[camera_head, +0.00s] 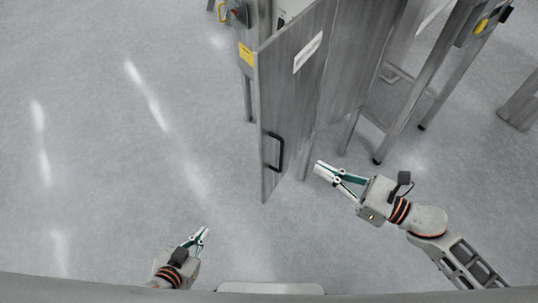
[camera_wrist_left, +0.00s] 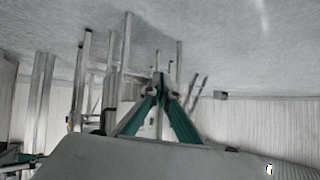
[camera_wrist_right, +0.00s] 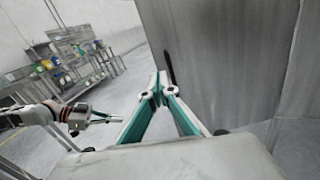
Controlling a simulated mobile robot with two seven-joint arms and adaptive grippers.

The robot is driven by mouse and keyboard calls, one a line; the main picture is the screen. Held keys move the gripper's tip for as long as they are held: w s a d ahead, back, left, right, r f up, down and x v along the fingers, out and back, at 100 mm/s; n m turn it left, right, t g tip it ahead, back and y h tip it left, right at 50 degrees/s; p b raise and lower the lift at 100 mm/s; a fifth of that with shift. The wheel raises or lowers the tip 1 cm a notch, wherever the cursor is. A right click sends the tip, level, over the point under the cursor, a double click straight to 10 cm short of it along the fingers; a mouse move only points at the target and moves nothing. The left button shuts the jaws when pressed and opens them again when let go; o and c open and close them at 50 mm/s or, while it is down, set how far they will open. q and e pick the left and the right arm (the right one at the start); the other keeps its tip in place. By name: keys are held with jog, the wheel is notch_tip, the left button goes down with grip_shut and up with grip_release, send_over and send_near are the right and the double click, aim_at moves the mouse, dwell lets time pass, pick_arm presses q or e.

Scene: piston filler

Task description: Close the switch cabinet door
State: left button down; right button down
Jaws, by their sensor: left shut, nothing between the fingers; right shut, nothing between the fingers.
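The grey metal switch cabinet door (camera_head: 291,103) stands swung out, open, in the head view. It has a black bar handle (camera_head: 274,151) near its lower free edge and a white label on its upper part. My right gripper (camera_head: 319,168) is shut and empty, to the right of the door and apart from it in the picture. In the right wrist view the door's grey panel (camera_wrist_right: 220,60) fills the right side, beyond the shut fingertips (camera_wrist_right: 158,80). My left gripper (camera_head: 203,232) is shut and empty, low over the floor area left of the door.
Metal frame legs (camera_head: 425,80) stand at the right. The floor left of the door is clear.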

jog(key=n, duration=0.1)
jog(key=p, duration=0.3)
send_near(264, 143)
jog(key=shift+g, duration=0.4)
jog(key=x, duration=0.5)
jog(key=shift+w+a+r, duration=0.2)
jog(key=shift+w+r, duration=0.1)
jog(key=shift+r, duration=0.05)
jog(key=shift+w+a+f, duration=0.15)
jog(key=shift+w+a, duration=0.15)
jog(key=shift+a, duration=0.25)
